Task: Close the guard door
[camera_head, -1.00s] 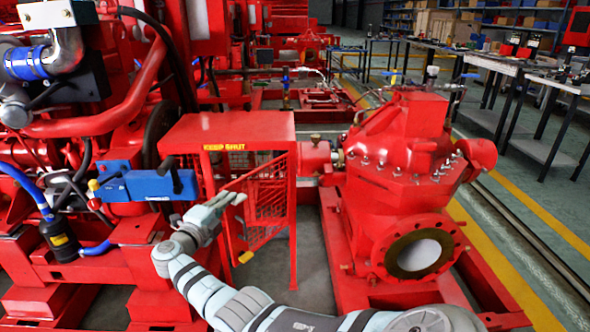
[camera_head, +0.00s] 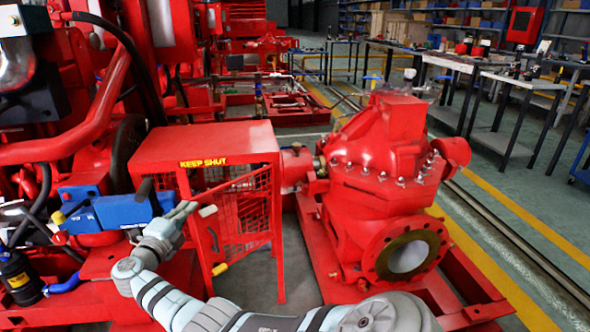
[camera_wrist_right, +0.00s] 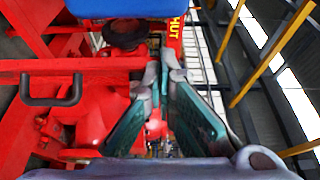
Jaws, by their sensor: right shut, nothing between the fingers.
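The red guard box (camera_head: 205,143) carries a yellow "KEEP SHUT" label (camera_head: 203,163). In the right wrist view, the shut fingers (camera_wrist_right: 158,68) point toward the red framework, and part of the label (camera_wrist_right: 177,26) shows beyond. My left gripper is not in view.
A blue block (camera_head: 120,211) with a dark lever sits just left of my gripper. The red pump (camera_head: 385,190) stands right of the guard on its red base frame. Bare floor (camera_head: 300,262) lies between. Workbenches (camera_head: 500,75) stand at the back right.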

